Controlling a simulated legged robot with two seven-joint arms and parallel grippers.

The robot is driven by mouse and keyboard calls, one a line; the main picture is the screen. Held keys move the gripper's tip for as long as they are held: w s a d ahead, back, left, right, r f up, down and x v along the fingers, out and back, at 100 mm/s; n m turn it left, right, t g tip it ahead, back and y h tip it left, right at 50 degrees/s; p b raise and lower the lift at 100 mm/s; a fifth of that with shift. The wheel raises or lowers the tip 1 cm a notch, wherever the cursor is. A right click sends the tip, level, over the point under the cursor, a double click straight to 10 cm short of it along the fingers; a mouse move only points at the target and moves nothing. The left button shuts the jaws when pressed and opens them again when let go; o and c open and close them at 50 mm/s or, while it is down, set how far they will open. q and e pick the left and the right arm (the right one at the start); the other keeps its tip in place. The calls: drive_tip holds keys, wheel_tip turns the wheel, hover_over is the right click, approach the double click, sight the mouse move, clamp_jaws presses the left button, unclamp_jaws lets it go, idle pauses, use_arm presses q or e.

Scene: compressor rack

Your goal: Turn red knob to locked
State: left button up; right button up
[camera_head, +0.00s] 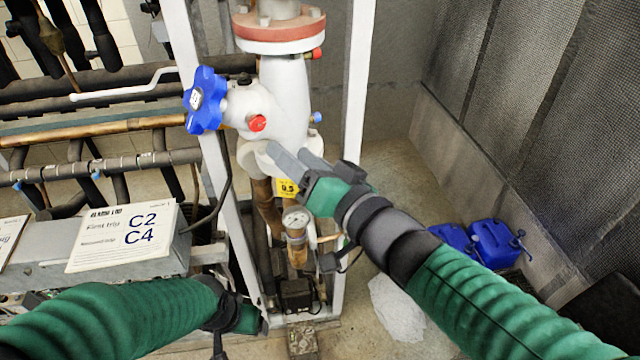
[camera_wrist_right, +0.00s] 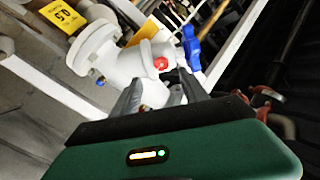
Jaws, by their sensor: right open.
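The red knob (camera_head: 257,123) sits on the front of a white valve body (camera_head: 285,100), just right of a blue handwheel (camera_head: 203,99). It also shows in the right wrist view (camera_wrist_right: 160,63), beyond and between my fingertips. My right gripper (camera_head: 277,154) is open and empty, a little below and right of the knob in the head view. In the wrist view its two grey fingers (camera_wrist_right: 160,84) are spread, with the white body behind them; contact cannot be told. My left gripper (camera_head: 246,318) is low in the head view, its fingers not clearly visible.
Another small red cap (camera_head: 317,53) and a blue cap (camera_head: 316,117) are on the valve's right side. A yellow tag (camera_head: 287,188) and a gauge (camera_head: 296,219) sit below. White frame posts (camera_head: 357,80) flank the valve. Blue canisters (camera_head: 492,243) stand on the floor at right.

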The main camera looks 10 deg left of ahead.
drive_tip(key=p+v, duration=0.2)
drive_tip(key=v, duration=0.5)
drive_tip(key=shift+d, duration=0.2)
drive_tip(key=shift+a, duration=0.1)
